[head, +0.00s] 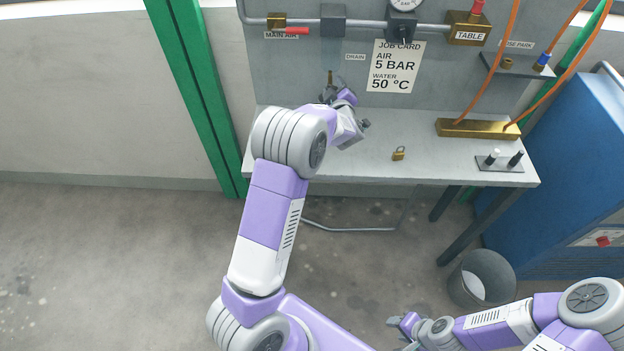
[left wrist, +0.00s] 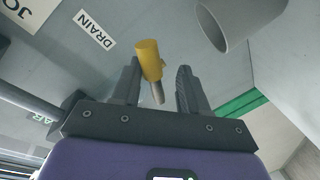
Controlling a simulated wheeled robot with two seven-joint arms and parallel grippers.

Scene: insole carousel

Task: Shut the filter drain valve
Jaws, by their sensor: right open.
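The drain valve is a small brass piece (head: 330,76) under the filter block (head: 333,20), left of the DRAIN label (head: 355,57). The left wrist view shows its yellow body (left wrist: 148,58) with a grey stem pointing toward my gripper. My left gripper (left wrist: 158,82) is open, with a finger on each side of the valve. The valve sits nearer the left finger in that view; I cannot tell whether they touch. In the head view my left gripper (head: 334,92) is just below the valve. My right gripper (head: 403,328) is open and empty, low over the floor.
A bench (head: 350,165) under the panel carries a brass padlock (head: 399,153), a brass bar (head: 470,129) with orange hoses and a small plate with pegs (head: 500,163). A grey tube end (left wrist: 225,30) is close to the right finger. A bin (head: 482,279) stands on the floor.

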